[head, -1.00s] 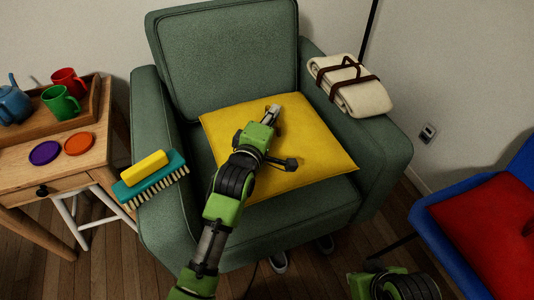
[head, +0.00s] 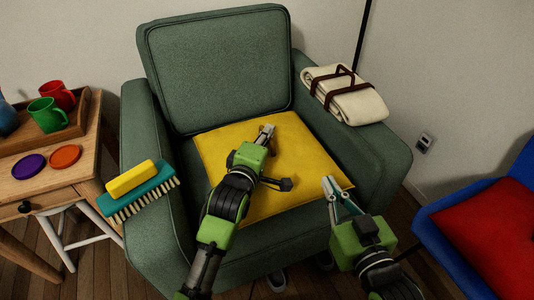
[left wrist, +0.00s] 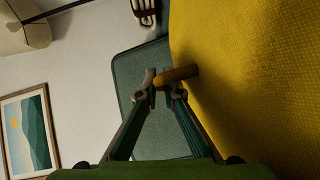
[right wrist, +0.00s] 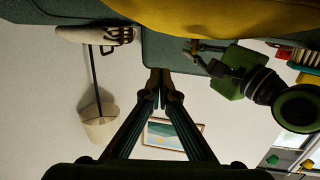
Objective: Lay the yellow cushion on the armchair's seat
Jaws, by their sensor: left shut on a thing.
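The yellow cushion (head: 292,158) lies flat over the seat of the green armchair (head: 217,70), its far edge near the backrest. I cannot tell whether its whole underside rests on the seat. My left gripper (head: 268,131) is over the cushion's middle. My right gripper (head: 332,186) is at the cushion's near right corner. In the right wrist view its fingertips (right wrist: 163,92) meet with nothing between them. The left arm hides part of the cushion.
A teal brush with a yellow handle (head: 140,190) lies on the left armrest. A strapped cream blanket (head: 350,98) lies on the right armrest. A wooden side table (head: 70,175) with mugs stands left. A blue chair (head: 440,210) with a red cushion stands right.

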